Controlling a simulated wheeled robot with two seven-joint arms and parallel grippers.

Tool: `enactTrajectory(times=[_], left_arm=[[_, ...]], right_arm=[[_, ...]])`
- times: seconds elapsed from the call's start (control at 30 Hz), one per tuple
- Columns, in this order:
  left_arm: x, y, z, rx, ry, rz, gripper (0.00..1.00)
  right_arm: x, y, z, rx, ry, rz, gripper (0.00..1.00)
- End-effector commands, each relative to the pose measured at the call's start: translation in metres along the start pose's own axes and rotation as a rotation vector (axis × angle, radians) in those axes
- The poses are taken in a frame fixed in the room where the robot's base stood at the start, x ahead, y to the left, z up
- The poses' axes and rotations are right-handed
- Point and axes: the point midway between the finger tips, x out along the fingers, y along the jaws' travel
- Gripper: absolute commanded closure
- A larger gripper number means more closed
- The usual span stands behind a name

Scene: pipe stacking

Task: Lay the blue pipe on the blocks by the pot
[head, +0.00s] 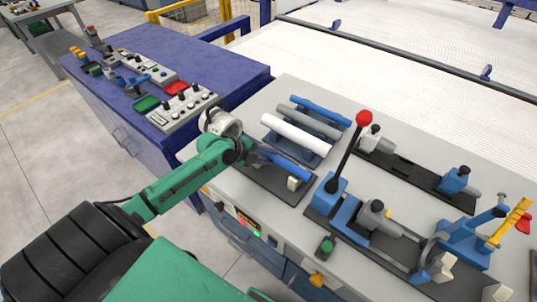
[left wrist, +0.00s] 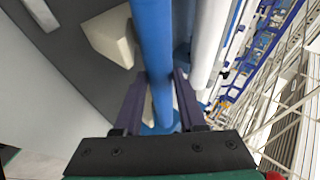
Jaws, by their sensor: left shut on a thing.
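My left gripper (left wrist: 157,98) is shut on a blue pipe (left wrist: 152,45), which runs lengthwise between its fingers in the left wrist view. In the head view this pipe (head: 287,167) extends right from the gripper, over a dark plate (head: 272,188) near the bench's front edge. A cream block (head: 293,184) on the plate is close to the pipe's right end; it also shows in the wrist view (left wrist: 108,36). I cannot tell whether pipe and block touch. Another cream piece is mostly hidden behind the gripper. I cannot make out a pot. My right gripper is not in view.
Just behind lie a white pipe (head: 295,135), a grey pipe (head: 315,117) and another blue pipe (head: 322,110) on a blue rack. A red-knobbed lever (head: 363,118) and clamp fixtures (head: 372,218) stand to the right. A blue control desk (head: 215,62) is at back left.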

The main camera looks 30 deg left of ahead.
Motion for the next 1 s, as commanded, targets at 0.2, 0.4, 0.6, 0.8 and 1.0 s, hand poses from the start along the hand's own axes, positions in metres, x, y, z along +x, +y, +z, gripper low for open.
enactTrajectory(times=[0.2,0.4,0.6,0.8,1.0], left_arm=[[0.003,0.004,0.001,0.0,-0.001,0.001,1.0],[0.002,0.003,0.001,0.001,-0.001,0.001,0.26],[0.002,0.003,0.001,0.001,-0.001,0.001,0.26],[-0.005,0.005,0.003,0.0,-0.004,0.003,0.26],[-0.043,0.007,0.003,0.001,-0.004,0.007,0.26]], right_arm=[[0.004,0.0,0.001,0.0,-0.001,0.0,1.0],[0.004,-0.001,0.002,0.0,-0.002,-0.001,1.0],[0.004,-0.001,0.001,0.001,-0.001,-0.001,1.0],[0.005,-0.001,0.001,0.001,-0.001,-0.001,1.0],[0.008,-0.001,0.001,0.0,0.0,-0.001,1.0]])
